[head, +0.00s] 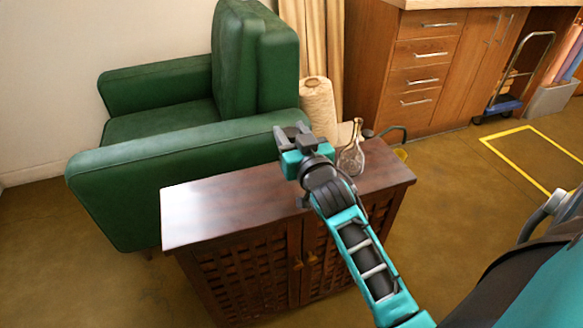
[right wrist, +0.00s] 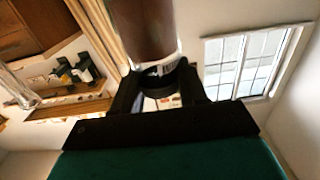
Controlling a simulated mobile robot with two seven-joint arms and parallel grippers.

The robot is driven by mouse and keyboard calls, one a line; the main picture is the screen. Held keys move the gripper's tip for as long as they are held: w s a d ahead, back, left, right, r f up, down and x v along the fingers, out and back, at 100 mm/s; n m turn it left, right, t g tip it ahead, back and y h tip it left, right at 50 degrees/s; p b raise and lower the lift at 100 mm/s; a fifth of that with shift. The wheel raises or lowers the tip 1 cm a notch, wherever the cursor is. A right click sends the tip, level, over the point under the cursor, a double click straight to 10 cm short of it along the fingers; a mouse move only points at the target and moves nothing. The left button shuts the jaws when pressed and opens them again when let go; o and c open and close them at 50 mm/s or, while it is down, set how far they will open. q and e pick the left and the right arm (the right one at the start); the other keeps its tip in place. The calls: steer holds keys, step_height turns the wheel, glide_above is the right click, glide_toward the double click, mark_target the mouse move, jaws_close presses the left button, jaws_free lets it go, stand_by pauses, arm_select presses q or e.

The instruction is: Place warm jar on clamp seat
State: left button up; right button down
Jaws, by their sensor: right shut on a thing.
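My right gripper (head: 293,136) is held above the dark wooden cabinet. In the right wrist view the gripper (right wrist: 160,85) is shut on a brown cylindrical jar (right wrist: 145,32), with a black finger on each side of its lower end. A pale label or marking shows near that end. In the head view I cannot make out the jar at the gripper. I cannot pick out the clamp seat for sure in either view. My left gripper is not in view.
The dark cabinet (head: 225,205) has a mostly bare left top. A clear glass bottle (head: 351,158) stands on its right part, close to my right arm. A beige yarn cone (head: 318,105) stands behind. A green armchair (head: 150,170) is behind left. Open floor lies right.

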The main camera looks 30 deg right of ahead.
step_height(320, 180, down, 2)
steer(key=shift+f, duration=0.2)
step_height(320, 180, down, 4)
steer(key=shift+b, duration=1.15)
steer(key=shift+f, duration=0.25)
steer(key=shift+r, duration=0.1)
steer(key=c, duration=0.6)
jaws_free()
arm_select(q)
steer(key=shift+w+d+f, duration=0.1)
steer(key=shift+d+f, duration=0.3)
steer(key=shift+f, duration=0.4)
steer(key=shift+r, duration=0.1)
arm_select(e)
steer(key=shift+s, duration=0.1)
